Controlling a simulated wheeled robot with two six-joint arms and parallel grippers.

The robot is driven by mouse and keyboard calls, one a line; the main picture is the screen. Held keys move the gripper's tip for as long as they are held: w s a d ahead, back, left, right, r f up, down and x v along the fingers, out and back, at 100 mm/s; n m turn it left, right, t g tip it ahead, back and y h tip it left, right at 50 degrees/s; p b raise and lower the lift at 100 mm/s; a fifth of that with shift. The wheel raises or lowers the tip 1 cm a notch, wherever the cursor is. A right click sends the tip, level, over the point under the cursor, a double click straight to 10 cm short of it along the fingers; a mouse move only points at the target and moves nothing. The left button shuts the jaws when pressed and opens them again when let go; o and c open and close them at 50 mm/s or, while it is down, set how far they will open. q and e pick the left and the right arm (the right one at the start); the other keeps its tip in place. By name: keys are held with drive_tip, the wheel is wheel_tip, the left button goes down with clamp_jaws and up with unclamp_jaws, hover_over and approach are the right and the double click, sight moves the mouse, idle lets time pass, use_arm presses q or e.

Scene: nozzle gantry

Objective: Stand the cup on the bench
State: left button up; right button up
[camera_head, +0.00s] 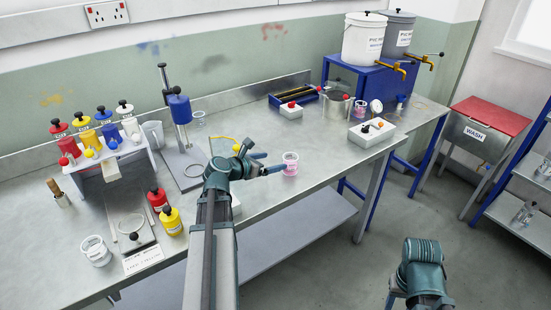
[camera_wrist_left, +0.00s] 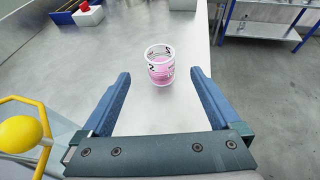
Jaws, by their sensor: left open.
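The cup (camera_head: 290,164) is small and clear with pink contents and dark marks on its side. It stands upright on the metal bench (camera_head: 262,143) close to the front edge. The cup shows in the left wrist view (camera_wrist_left: 160,66), just beyond and between the fingertips. My left gripper (camera_head: 264,164) is open, its fingers reaching toward the cup from the left; in the left wrist view (camera_wrist_left: 160,75) a gap shows between each finger and the cup. My right arm shows at the lower right of the head view, but its fingers are not visible.
A yellow ball on a yellow wire (camera_wrist_left: 22,131) is close to my left gripper's left finger. A stand with a blue motor (camera_head: 180,108) is behind. A white switch box (camera_head: 371,132) sits to the right. The bench between is clear.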

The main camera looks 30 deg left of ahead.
use_arm(q)
drive_tip(key=s+d+f+m+g+h, duration=0.1)
drive_tip(key=d+f+m+g+h, duration=0.2)
drive_tip(key=d+m, duration=0.7)
drive_tip(key=s+d+f+m+g, duration=0.1)
drive_tip(key=d+f+m+g, duration=0.4)
drive_tip(key=d, duration=0.8)
drive_tip(key=s+d+f+m+g+y, duration=0.2)
drive_tip(key=s+d+m, duration=0.5)
drive_tip(key=m, duration=0.4)
drive_tip(key=s+d+f+m+g+y, duration=0.3)
drive_tip(key=s+d+m, duration=0.5)
drive_tip(key=m, duration=0.4)
drive_tip(key=shift+d+f+g+y, duration=0.2)
drive_tip(key=shift+d+g+y, duration=0.1)
drive_tip(key=shift+y, duration=0.4)
drive_tip(key=shift+r, duration=0.1)
wheel_tip(320, 180, up, 5)
drive_tip(key=p, duration=0.5)
drive_tip(key=shift+r, duration=0.1)
